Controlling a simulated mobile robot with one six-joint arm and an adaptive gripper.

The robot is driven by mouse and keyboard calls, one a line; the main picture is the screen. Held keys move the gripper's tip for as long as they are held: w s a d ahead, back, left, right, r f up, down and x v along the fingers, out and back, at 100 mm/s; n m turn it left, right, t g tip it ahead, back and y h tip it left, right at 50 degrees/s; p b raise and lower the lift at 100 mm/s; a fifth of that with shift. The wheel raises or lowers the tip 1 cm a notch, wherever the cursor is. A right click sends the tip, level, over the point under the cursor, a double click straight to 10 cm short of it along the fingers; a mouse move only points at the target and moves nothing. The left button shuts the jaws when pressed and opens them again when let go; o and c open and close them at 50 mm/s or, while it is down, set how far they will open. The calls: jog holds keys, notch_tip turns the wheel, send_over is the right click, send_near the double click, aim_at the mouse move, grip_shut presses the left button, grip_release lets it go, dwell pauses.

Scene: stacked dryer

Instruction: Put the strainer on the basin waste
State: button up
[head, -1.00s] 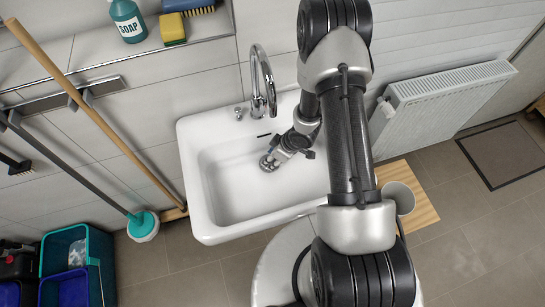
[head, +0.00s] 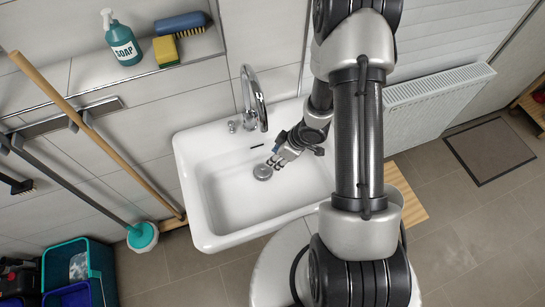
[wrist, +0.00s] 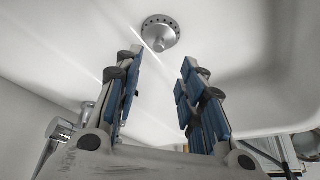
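The strainer (head: 263,172) is a small round grey metal disc on the floor of the white basin (head: 225,205). In the wrist view the strainer (wrist: 161,32) shows a ring of holes and a central knob. It lies where a drain would be; the basin waste is not seen apart from it, so it seems covered. I cannot tell whether the strainer is fully seated. My gripper (head: 274,161) is inside the basin, just up and right of the strainer. In the wrist view my gripper (wrist: 162,58) has its blue-padded fingers apart, with nothing between them, clear of the strainer.
The chrome tap (head: 256,100) rises at the basin's back, left of my arm. A shelf above holds a soap bottle (head: 122,40), a sponge (head: 165,50) and a brush (head: 182,23). A radiator (head: 435,95) is at the right. The basin's left side is empty.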

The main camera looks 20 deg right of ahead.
jog(key=w+d+r+m+t+h, duration=0.1)
jog(key=d+r+m+h, duration=0.15)
jog(key=r, duration=0.95)
jog(key=w+d+r+m+t+h, duration=0.1)
jog(key=d+r+m+h, duration=0.2)
jog(key=r, duration=0.9)
jog(key=s+a+r+m, duration=0.2)
jog(key=s+r, duration=0.6)
jog(key=r, duration=0.1)
jog(key=s+a+r+y, duration=0.1)
jog(key=s+a+r, duration=0.1)
jog(key=s, duration=0.4)
jog(key=s+a+r+m+y, duration=0.1)
jog(key=s+a+r, duration=0.1)
jog(key=s+a, duration=0.3)
jog(key=shift+s+a+r+g, duration=0.3)
jog(key=shift+s, duration=0.35)
jog(key=shift+m, duration=0.25)
notch_tip(320, 180, down, 6)
jog(key=b, duration=0.6)
